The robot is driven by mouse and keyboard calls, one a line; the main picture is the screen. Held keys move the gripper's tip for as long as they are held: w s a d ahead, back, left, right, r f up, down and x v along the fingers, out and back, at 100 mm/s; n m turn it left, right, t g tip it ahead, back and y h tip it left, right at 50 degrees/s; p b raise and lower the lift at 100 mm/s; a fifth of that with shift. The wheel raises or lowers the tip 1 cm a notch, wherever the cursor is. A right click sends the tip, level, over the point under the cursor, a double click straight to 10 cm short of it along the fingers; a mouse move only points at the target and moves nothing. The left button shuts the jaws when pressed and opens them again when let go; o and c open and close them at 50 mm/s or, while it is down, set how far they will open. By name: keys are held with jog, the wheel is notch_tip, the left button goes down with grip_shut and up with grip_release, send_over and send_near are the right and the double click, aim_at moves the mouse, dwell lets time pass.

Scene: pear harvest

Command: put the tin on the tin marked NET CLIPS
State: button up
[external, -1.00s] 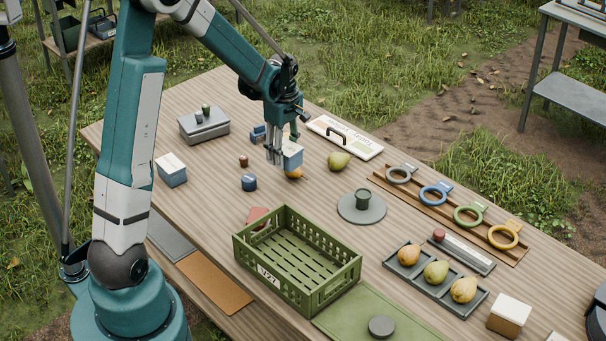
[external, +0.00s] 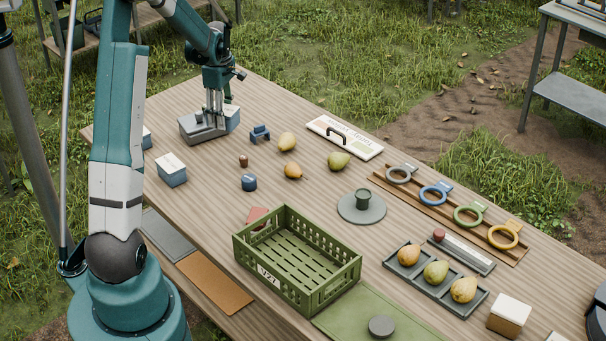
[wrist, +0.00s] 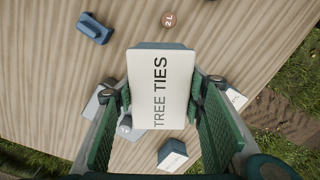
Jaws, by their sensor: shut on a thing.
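My gripper (external: 216,117) is shut on a blue tin with a white lid (external: 233,117), over or beside the grey scale-like box at the back left. In the wrist view the held tin's lid (wrist: 161,90) reads TREE TIES, between the green finger pads. A second blue tin with a white lid (external: 171,170) stands on the table nearer the arm; it seems to be the partly hidden tin at right in the wrist view (wrist: 236,97). A third tin (external: 147,139) is mostly hidden behind my arm; a tin low in the wrist view (wrist: 172,157) seems to match it. I cannot read either lid.
The grey box (external: 200,131) is close to my gripper. A blue block (external: 260,134), a brown weight (external: 243,161), a blue pot (external: 249,182) and loose pears (external: 339,161) lie nearby. A green crate (external: 297,263) stands in front. Bare wood separates the second tin from the grey box.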

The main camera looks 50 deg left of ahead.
jog(key=s+a+r+n, duration=0.1)
jog(key=s+a, duration=0.5)
jog(key=a, duration=0.4)
jog(key=s+a+r+n+p, duration=0.1)
jog(key=s+a+n, duration=0.1)
jog(key=s+a, duration=0.4)
jog(key=s+a+r+n+p, duration=0.1)
jog(key=s+a, duration=0.5)
jog(key=a, duration=0.8)
jog(key=shift+s, duration=0.2)
jog(key=shift+a+f, duration=0.1)
jog(key=shift+f, duration=0.05)
jog(key=shift+f, duration=3)
jog(key=shift+f, duration=1.9)
jog(key=shift+f, duration=0.15)
jog(key=o, duration=1)
